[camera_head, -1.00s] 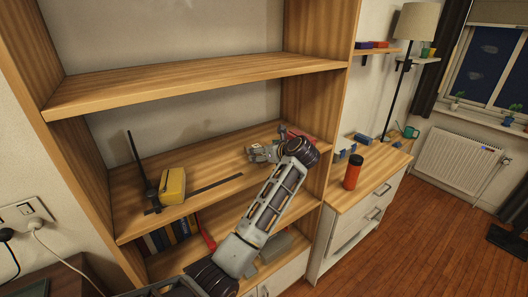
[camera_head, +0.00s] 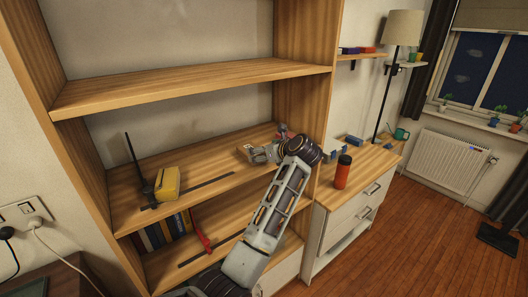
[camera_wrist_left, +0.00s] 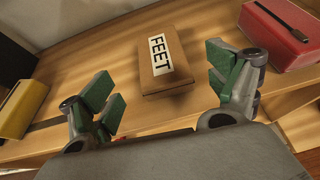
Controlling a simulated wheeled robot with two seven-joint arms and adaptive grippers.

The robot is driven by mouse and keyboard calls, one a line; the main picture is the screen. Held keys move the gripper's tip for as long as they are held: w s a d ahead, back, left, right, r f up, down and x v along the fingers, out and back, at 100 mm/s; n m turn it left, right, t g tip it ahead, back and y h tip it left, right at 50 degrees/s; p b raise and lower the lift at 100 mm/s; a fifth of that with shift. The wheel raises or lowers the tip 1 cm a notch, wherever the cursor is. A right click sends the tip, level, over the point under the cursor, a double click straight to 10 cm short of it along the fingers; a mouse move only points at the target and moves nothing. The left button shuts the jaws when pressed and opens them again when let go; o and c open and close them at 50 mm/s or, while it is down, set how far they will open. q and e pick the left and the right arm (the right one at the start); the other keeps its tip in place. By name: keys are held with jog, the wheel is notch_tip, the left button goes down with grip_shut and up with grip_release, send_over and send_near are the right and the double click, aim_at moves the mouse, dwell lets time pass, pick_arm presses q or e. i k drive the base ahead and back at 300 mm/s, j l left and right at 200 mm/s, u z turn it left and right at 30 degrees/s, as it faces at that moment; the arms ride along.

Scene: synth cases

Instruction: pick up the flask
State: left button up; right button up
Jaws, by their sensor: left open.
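The flask (camera_head: 342,172) is an orange-red cylinder with a black cap. It stands upright on the wooden top of the drawer cabinet in the head view, right of the shelf unit. My left gripper (camera_head: 252,156) is inside the middle shelf compartment, left of the flask and apart from it. In the left wrist view the gripper (camera_wrist_left: 165,84) is open, its green pads apart and nothing held. A brown box labelled FEET (camera_wrist_left: 168,72) lies on the shelf beyond and between the fingers. The flask does not show in the wrist view. My right gripper is not in view.
A yellow object (camera_head: 167,183) stands on the middle shelf at left. A red box (camera_wrist_left: 283,30) lies right of the fingers. The shelf unit's right side panel (camera_head: 300,40) stands between this compartment and the cabinet top. Blue objects (camera_head: 354,141) lie behind the flask.

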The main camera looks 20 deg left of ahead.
aim_at(342, 173)
jog(key=i+j+z, duration=0.2)
jog(key=z, duration=0.25)
jog(key=i+j+z, duration=0.1)
jog(key=j+z, duration=0.2)
jog(key=z, duration=0.15)
jog(key=i+j+z, duration=0.1)
jog(key=j+z, duration=0.6)
jog(key=z, duration=0.25)
